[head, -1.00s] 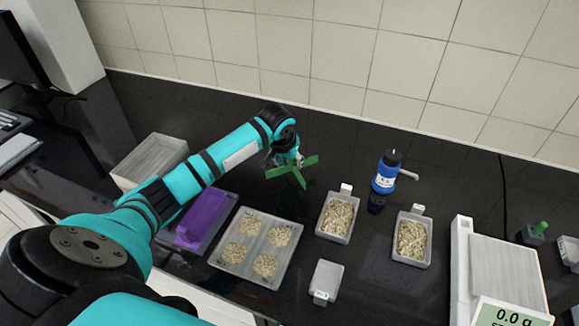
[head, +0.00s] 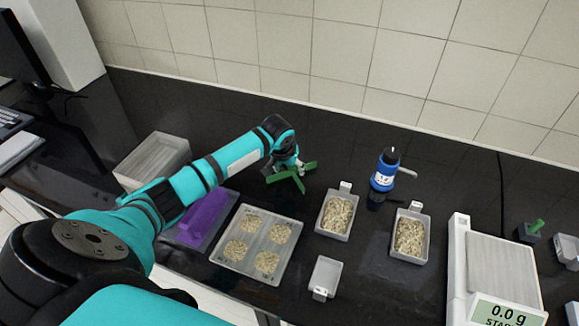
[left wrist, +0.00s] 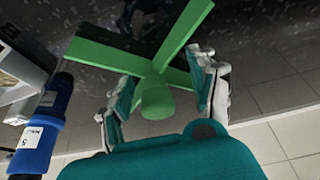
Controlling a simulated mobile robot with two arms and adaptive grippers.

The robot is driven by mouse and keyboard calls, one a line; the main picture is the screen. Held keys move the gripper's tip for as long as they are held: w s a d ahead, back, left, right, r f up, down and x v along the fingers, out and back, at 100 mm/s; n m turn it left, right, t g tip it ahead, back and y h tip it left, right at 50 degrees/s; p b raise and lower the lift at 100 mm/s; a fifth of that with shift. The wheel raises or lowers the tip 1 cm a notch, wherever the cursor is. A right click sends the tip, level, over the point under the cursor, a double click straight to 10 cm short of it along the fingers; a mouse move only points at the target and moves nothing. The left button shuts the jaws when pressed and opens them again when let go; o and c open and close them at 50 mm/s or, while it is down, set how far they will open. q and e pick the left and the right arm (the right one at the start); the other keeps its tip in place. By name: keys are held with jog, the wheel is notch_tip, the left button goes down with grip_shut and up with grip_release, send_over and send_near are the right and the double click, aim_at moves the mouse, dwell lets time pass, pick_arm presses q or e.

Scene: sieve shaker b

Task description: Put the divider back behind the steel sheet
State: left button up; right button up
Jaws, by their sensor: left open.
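The green cross-shaped divider (head: 291,178) is on the dark counter behind the steel sheet (head: 258,242), its arms spread flat. The sheet carries several piles of pale grain. My left gripper (head: 288,166) is over the divider's middle. In the left wrist view, the open fingers (left wrist: 160,90) stand on either side of the divider's round green knob (left wrist: 157,101), with no firm grip showing. Whether a finger touches the knob I cannot tell. My right gripper is not in view.
A purple block (head: 203,214) lies left of the sheet, and a pale bin (head: 150,160) stands farther left. Grain trays (head: 336,215) (head: 410,236), a blue bottle (head: 384,174) and a scale (head: 500,265) are to the right. The counter behind the divider is clear.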

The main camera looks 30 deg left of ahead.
pick_arm(q)
jog(key=b+v, duration=0.1)
jog(key=v, duration=1.1)
jog(key=shift+r, duration=0.15)
